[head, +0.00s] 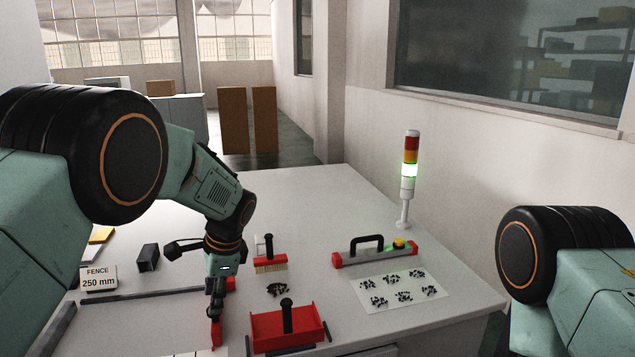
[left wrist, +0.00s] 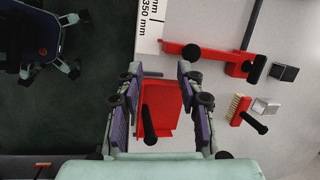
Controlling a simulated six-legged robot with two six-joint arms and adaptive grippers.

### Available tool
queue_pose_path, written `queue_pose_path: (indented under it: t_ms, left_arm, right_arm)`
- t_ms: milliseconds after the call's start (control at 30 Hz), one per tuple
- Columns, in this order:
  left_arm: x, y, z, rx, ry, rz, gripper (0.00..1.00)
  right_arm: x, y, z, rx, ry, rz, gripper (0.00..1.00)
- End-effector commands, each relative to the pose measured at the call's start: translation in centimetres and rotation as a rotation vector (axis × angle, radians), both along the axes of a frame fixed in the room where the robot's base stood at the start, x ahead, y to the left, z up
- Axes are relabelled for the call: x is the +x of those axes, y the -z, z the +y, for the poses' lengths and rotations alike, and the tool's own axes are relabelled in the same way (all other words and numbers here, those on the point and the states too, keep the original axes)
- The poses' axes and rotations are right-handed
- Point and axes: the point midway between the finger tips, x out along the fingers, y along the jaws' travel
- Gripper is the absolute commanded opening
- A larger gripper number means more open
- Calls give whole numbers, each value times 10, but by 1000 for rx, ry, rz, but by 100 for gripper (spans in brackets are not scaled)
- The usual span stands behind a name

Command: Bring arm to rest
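My left arm reaches in from the left in the head view, and its gripper (head: 215,308) points down over the white table, left of the red dustpan (head: 285,332). In the left wrist view the two fingers of the left gripper (left wrist: 157,78) stand wide apart. The red dustpan (left wrist: 168,105) with its black handle shows between and beyond them, and I see nothing held. My right arm (head: 575,275) shows only in part at the right edge of the head view; its gripper is out of the picture.
A brush (head: 270,265), dark bits (head: 278,289), a handled bar (head: 375,252) and a sheet (head: 390,298) with several dark piles lie on the table. A fence bar (head: 140,295) and red stop (head: 216,335) lie near my left gripper. The table's back is clear.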

Motion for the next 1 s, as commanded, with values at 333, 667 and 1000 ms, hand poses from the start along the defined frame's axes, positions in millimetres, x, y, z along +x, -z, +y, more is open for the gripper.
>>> queue_pose_path:
  t_ms: [333,667,1000]
  left_arm:
    - [-25,97,-13,-223,-262,-215,38]
    - [-146,248,-6,-436,-688,-308,38]
    - [-331,353,15,-430,-1060,-251,38]
  right_arm:
    - [0,16,0,0,0,-1,40]
    - [0,70,0,0,0,0,40]
    - [0,140,0,0,0,0,40]
